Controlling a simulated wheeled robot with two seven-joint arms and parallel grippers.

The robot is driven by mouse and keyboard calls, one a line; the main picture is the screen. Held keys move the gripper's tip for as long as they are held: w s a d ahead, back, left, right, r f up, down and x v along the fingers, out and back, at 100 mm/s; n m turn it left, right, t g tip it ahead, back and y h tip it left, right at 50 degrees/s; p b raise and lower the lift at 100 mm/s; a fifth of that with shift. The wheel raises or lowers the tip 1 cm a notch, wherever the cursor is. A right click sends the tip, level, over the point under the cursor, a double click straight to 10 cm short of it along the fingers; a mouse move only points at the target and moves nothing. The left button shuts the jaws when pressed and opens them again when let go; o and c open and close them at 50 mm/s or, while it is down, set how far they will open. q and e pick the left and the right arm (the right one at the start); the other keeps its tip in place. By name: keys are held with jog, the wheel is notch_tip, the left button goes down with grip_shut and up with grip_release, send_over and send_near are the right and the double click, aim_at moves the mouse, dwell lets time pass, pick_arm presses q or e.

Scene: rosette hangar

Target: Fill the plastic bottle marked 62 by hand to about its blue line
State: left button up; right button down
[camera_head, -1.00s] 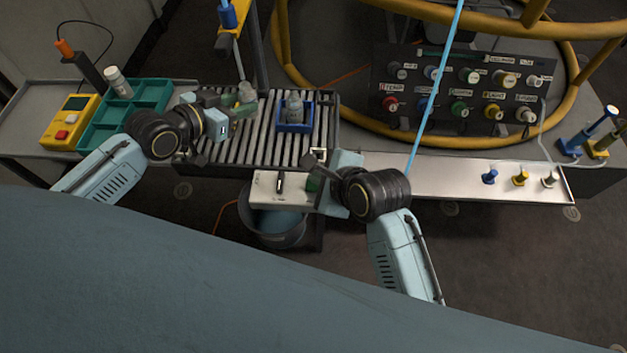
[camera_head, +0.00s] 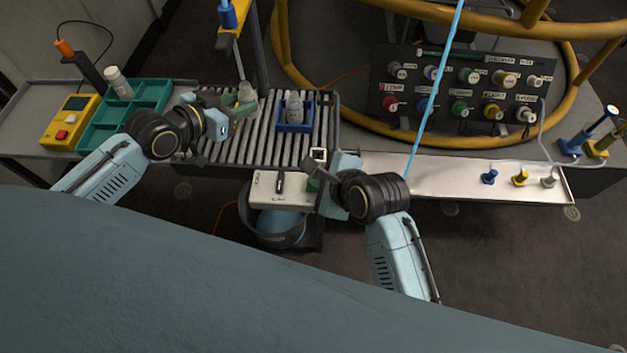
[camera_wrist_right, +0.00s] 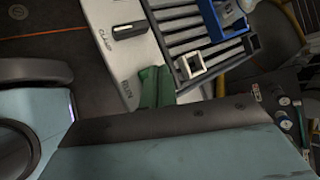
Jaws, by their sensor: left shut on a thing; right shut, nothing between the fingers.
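A clear bottle (camera_head: 295,105) stands upright in a blue holder (camera_head: 294,128) on the roller conveyor. A greenish see-through bottle (camera_head: 246,94) shows at the conveyor's left part, beside my left gripper (camera_head: 232,108). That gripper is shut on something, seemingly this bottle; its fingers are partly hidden. I cannot read a 62 or make out a blue line. My right gripper (camera_head: 316,178) is shut and empty at the right end of a white panel (camera_head: 285,198) with a dark lever (camera_head: 280,184).
A teal tray (camera_head: 90,137) with a white bottle (camera_head: 118,84) and a yellow box (camera_head: 68,122) stand at the left. A bucket (camera_head: 278,232) is below the panel. A knob board (camera_head: 440,92) and yellow rails (camera_head: 283,50) stand behind. The metal tray (camera_head: 450,182) holds small coloured plugs.

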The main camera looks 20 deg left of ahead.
jog(key=shift+f, duration=0.5)
dwell(1.7)
jog(key=shift+r, duration=0.9)
jog(key=shift+r, duration=2.55)
jog(key=shift+r, duration=3)
jog(key=shift+r, duration=0.15)
